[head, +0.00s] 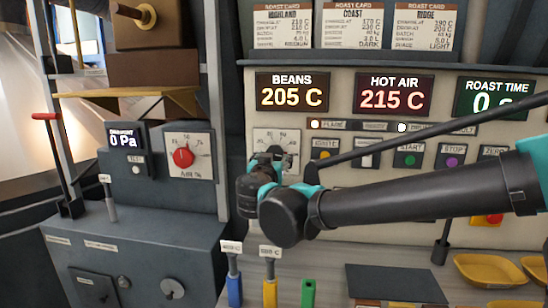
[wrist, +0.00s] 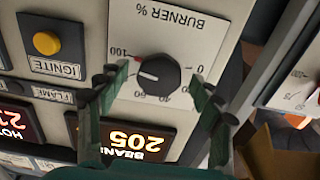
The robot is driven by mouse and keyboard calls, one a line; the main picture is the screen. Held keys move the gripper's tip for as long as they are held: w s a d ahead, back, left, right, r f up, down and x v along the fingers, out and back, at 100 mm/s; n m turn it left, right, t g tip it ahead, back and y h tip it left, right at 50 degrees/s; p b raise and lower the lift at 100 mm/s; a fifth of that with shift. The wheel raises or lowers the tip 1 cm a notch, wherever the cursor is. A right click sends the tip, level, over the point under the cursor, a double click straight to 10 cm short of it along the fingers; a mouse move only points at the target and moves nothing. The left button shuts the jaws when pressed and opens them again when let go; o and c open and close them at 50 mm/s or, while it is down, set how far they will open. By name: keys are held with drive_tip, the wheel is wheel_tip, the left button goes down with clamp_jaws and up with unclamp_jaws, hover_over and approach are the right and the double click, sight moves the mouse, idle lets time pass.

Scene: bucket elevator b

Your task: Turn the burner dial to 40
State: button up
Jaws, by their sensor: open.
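The burner dial (wrist: 158,75) is a black round knob on a white plate marked "BURNER %", upside down in the wrist view. Its white mark points left and slightly down, toward the high-number side near 100; I cannot read the exact value. My gripper (wrist: 160,80) is open, with one finger on each side of the knob. Gaps show between the fingers and the knob, so it is not gripped. In the head view my gripper (head: 268,158) covers much of the burner plate (head: 262,136), and the dial is mostly hidden.
The ignite button (wrist: 46,43) sits beside the plate. Displays above read beans 205 C (head: 292,94) and hot air 215 C (head: 395,96). A separate red dial (head: 184,157) is on the left box. Levers with blue (head: 234,290) and yellow (head: 270,293) handles stand below.

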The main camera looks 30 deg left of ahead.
drive_tip(key=shift+w+a, duration=0.15)
drive_tip(key=shift+w, duration=0.35)
drive_tip(key=c, duration=1.1)
drive_tip(key=shift+c, duration=0.2)
